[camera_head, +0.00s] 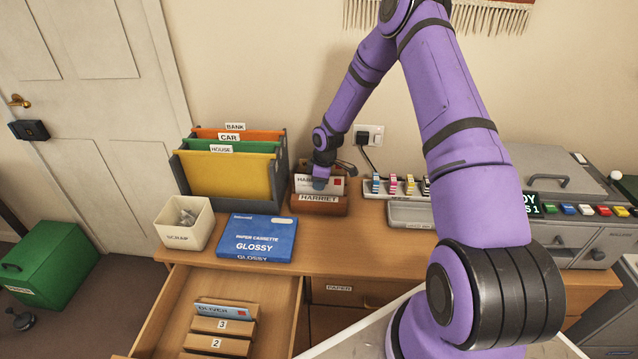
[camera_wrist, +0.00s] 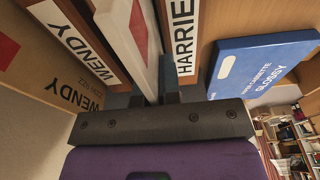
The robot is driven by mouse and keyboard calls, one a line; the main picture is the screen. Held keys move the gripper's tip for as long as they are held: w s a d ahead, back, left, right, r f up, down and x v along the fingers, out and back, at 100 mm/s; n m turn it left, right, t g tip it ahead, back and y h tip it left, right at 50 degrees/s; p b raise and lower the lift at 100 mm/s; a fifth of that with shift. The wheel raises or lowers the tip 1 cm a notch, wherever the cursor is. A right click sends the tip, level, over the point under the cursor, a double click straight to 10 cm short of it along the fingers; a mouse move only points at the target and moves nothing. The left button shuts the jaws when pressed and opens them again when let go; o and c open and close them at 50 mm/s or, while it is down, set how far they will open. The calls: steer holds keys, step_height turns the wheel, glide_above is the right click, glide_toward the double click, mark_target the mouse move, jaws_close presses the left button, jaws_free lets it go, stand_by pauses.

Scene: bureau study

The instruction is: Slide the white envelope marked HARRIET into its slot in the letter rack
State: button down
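The wooden letter rack (camera_head: 318,207) stands on the desk, with a HARRIET label on its front panel. The white envelope (camera_head: 333,187), with a red stamp and the start of its name showing, stands upright just behind that panel. In the wrist view the envelope (camera_wrist: 133,45) is between the panel labelled HARRIET (camera_wrist: 183,40) and a divider labelled WENDY (camera_wrist: 75,40). My gripper (camera_head: 320,184) is at the envelope's top edge, and its fingers (camera_wrist: 152,98) are shut on it. The envelope's lower edge is hidden by the front panel.
A brown WENDY envelope (camera_wrist: 40,75) stands behind the WENDY divider. A blue GLOSSY box (camera_head: 257,238) and file holder (camera_head: 232,170) are to the rack's left. Colored cartridges (camera_head: 392,187) stand to its right. An open drawer (camera_head: 175,325) juts out at front left.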

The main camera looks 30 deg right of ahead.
steer(key=shift+f, duration=0.65)
stand_by(0.3)
steer(key=c, duration=1.2)
jaws_free()
steer(key=shift+c, duration=0.2)
steer(key=shift+r, duration=0.1)
steer(key=r, duration=0.3)
steer(key=d+r, duration=0.1)
steer(key=r, duration=0.3)
steer(key=s+r, duration=0.1)
steer(key=r, duration=0.2)
steer(key=shift+d+r, duration=0.15)
steer(key=shift+r, duration=0.1)
